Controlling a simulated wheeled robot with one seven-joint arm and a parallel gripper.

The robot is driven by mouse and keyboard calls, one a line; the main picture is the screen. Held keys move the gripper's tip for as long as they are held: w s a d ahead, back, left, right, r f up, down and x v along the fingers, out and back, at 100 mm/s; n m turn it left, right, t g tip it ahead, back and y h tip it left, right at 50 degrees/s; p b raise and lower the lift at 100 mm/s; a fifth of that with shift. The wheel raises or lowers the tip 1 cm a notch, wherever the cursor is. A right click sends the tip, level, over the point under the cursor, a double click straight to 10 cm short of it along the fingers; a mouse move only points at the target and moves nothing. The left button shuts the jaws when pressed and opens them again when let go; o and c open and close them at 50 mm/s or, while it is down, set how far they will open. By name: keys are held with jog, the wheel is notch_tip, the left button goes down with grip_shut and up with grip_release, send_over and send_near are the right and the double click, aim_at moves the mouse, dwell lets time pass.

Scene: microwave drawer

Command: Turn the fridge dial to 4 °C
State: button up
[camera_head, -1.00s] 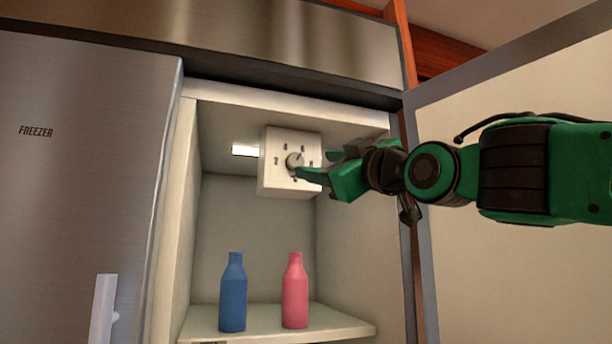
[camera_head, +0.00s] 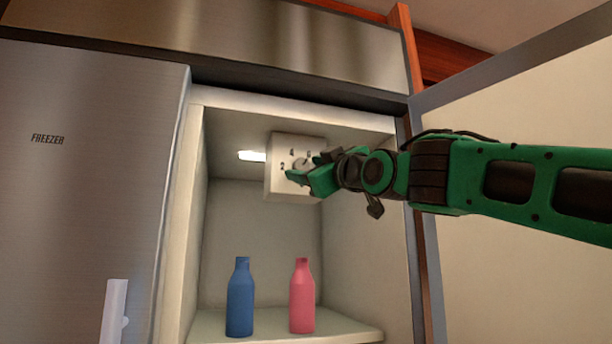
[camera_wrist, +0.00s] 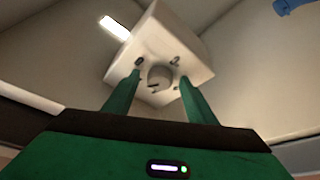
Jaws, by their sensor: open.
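The white dial box (camera_head: 282,188) hangs under the fridge compartment's ceiling, and its front carries small dark numbers. Its round grey knob (camera_wrist: 160,75) shows in the wrist view between the two green fingers. My gripper (camera_wrist: 159,80) is open, with a fingertip on either side of the knob; I cannot tell whether they touch it. In the head view my gripper (camera_head: 311,168) covers part of the box's front and most of the knob (camera_head: 302,163). A "2" can be read in the wrist view. The pointer's exact setting is unclear.
A blue bottle (camera_head: 240,300) and a pink bottle (camera_head: 302,298) stand on the shelf (camera_head: 350,331) below. A bright lamp (camera_head: 251,156) is left of the box. The open fridge door (camera_head: 520,270) is on the right, the closed freezer door (camera_head: 80,220) on the left.

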jog(key=c, duration=1)
jog(key=shift+c, duration=0.2)
jog(key=shift+n, duration=0.3)
jog(key=n, duration=0.1)
jog(key=n+g, duration=0.1)
jog(key=n, duration=0.1)
jog(key=shift+d+r+y, duration=0.2)
jog(key=shift+y, duration=0.2)
jog(key=n+g, duration=0.1)
jog(key=n, duration=0.2)
jog(key=shift+r+n+g, duration=0.1)
jog(key=shift+n+g, duration=0.2)
jog(key=shift+g, duration=0.1)
jog(key=n+g, duration=0.1)
jog(key=n, duration=0.2)
jog(key=shift+r+n, duration=0.15)
jog(key=shift+n, duration=0.15)
jog(key=shift+n+g, duration=0.7)
jog(key=shift+n, duration=0.5)
